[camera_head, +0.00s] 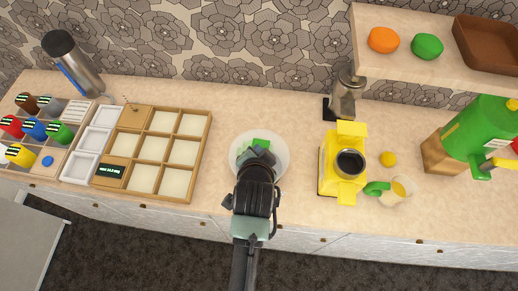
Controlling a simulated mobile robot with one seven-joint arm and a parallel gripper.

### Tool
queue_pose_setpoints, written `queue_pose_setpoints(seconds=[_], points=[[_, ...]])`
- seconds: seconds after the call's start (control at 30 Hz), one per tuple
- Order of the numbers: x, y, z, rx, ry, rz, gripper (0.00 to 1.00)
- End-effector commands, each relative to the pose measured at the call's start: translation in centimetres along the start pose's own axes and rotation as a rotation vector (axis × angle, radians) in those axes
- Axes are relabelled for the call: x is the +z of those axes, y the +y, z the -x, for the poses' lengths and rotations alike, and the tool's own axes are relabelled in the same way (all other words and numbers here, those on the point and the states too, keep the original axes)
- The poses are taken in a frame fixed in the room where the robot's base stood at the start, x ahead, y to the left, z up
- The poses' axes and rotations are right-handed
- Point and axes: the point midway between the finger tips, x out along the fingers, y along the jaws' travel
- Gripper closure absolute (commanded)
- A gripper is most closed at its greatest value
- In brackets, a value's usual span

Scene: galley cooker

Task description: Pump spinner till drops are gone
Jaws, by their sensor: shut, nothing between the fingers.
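The spinner appears to be the pale, round, see-through vessel (279,166) on the counter, in the middle of the view. Something green (261,143) shows at its centre; I cannot tell whether it is a pump knob or contents. My gripper (258,157) is over the spinner, shut and empty, and hides its middle and near side. I cannot tell whether the fingertips touch the green part. No drops can be made out at this size.
A wooden divided tray (206,157) stands left, near coloured-lid jars and a steel flask (72,62). A yellow machine (329,165), a jug (402,188) and a green keg (480,130) stand right. A shelf (420,65) overhangs the back right. Bare counter surrounds the spinner.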

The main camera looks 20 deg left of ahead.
Motion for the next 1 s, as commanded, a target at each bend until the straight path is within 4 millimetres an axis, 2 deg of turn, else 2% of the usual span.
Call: queue_pose_setpoints(seconds=[0.73, 1.0], points=[[0.82, 0.61, -0.43, 0.011, -0.016, 0.000, 1.00], [0.34, 0.08, 0.34, 0.012, -0.017, 0.000, 1.00]])
